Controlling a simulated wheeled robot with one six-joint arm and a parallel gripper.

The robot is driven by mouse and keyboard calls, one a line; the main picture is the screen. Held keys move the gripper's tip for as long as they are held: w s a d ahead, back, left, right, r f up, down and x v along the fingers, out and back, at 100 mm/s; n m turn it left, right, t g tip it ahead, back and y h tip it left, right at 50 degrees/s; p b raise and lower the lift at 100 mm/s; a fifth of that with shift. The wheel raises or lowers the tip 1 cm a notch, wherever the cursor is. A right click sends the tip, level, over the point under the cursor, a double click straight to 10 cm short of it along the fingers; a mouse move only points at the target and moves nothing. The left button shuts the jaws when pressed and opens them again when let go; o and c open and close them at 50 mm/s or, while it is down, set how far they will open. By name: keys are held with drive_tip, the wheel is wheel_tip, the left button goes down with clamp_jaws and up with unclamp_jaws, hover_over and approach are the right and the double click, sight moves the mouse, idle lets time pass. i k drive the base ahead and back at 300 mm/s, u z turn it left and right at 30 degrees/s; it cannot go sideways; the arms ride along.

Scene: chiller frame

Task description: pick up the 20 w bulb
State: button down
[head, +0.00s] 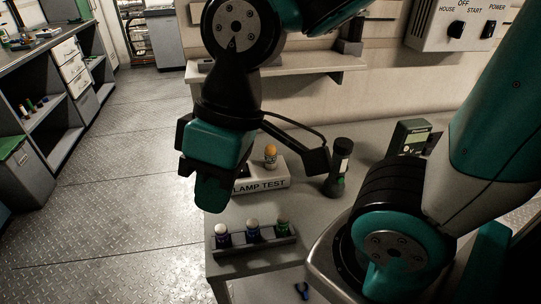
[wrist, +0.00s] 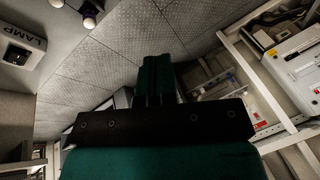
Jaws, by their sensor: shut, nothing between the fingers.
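Three small bulbs with white tops stand in a row in a grey rack (head: 255,246) at the table's front left: a purple-based bulb (head: 222,238), a blue-based bulb (head: 253,232) and a green-based bulb (head: 282,229). No wattage is readable, so I cannot tell which is the 20 w bulb. My gripper (head: 211,196) hangs above and left of the rack, apart from it, with its fingers shut and empty. In the wrist view the shut fingers (wrist: 157,75) point over the floor, and pale bulb tops (wrist: 89,20) show at the top left.
A white lamp test box (head: 262,186) with an orange-yellow bulb (head: 270,153) on top stands behind the rack. A dark flashlight (head: 340,166) stands right of it. A green meter (head: 409,137) is farther back. The table (head: 300,215) is clear between rack and flashlight.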

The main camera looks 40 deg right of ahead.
sight(270, 153)
drive_tip(key=k, duration=0.5)
drive_tip(key=z, duration=0.85)
drive_tip(key=i, duration=0.6)
drive_tip(key=u, duration=0.4)
